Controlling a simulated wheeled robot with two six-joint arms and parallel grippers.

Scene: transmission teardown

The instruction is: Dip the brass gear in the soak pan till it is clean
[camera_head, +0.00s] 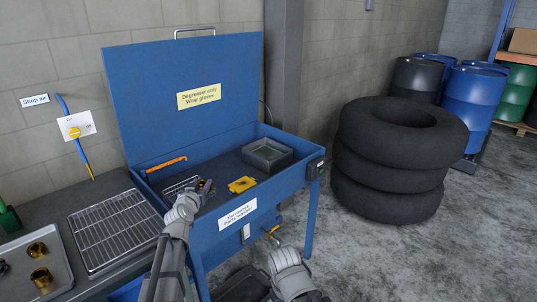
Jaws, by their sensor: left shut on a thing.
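My left gripper (206,186) reaches over the front of the blue parts washer (262,203). It is shut on a small dark brownish thing, mostly hidden by the fingers; I cannot tell for sure whether it is the brass gear. The grey soak pan (284,161), with dull greenish liquid in it, stands at the back right of the washer basin, apart from the gripper.
A yellow piece (242,184) and an orange-handled brush (166,164) lie in the washer. A wire rack (115,230) and a tray (62,262) with dark-stained brass parts (41,278) are left. Stacked tyres (390,165) stand right. The washer's raised lid (190,90) closes off the back.

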